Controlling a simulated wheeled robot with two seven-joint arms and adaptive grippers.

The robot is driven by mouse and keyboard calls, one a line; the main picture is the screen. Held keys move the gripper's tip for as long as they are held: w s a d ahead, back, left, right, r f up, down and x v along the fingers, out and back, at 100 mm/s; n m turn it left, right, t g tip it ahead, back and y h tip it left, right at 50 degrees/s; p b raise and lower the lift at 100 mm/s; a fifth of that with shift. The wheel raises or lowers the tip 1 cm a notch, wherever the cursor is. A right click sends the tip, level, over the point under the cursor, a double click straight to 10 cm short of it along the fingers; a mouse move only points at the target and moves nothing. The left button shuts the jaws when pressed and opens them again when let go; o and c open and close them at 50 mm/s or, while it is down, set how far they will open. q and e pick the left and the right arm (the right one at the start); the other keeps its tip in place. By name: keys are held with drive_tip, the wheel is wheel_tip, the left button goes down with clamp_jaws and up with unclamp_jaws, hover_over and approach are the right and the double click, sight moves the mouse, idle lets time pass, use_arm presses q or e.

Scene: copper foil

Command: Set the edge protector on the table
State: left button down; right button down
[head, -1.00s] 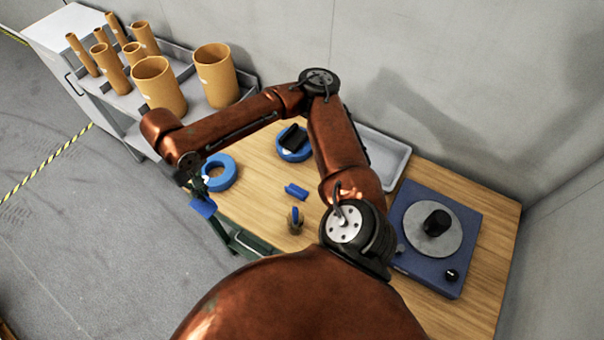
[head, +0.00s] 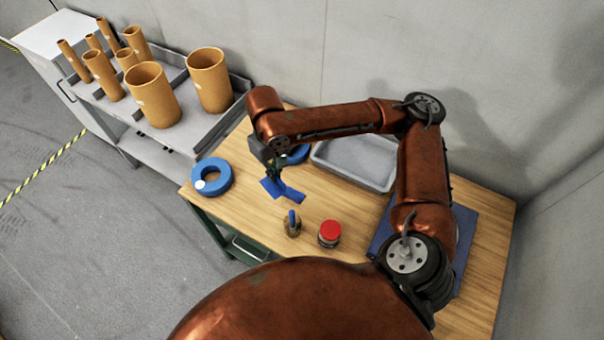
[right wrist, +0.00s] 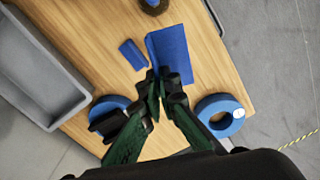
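The edge protector is a blue angled piece; it shows in the head view (head: 271,188) and in the right wrist view (right wrist: 172,54). My right gripper (head: 276,172) is shut on one end of it. In the right wrist view the fingertips (right wrist: 164,80) meet at the piece's near end. The protector is over the wooden table (head: 345,208); whether it touches the top I cannot tell. A smaller blue block (head: 294,196) lies right beside it on the table, apart from it in the right wrist view (right wrist: 133,55). My left gripper is not in view.
A blue ring roll (head: 212,177) sits near the left table edge. Another blue roll (head: 299,154) is partly behind my gripper. A grey tray (head: 355,164) stands at the back. A red-lidded jar (head: 329,234) and a small blue-topped item (head: 292,224) stand at the front.

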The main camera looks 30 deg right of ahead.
drive_tip(key=d+f+n, duration=0.1)
drive_tip(key=n, duration=0.2)
drive_tip(key=n+p, duration=0.9)
drive_tip(key=n, duration=2.3)
hover_over(315, 213)
wheel_tip(315, 213, down, 9)
drive_tip(key=shift+n, duration=0.3)
wheel_tip(315, 213, down, 10)
drive_tip(key=shift+d+r, duration=0.1)
drive_tip(key=shift+f, duration=0.2)
drive_tip(key=c, duration=2.2)
unclamp_jaws()
drive_tip(key=shift+o, duration=0.2)
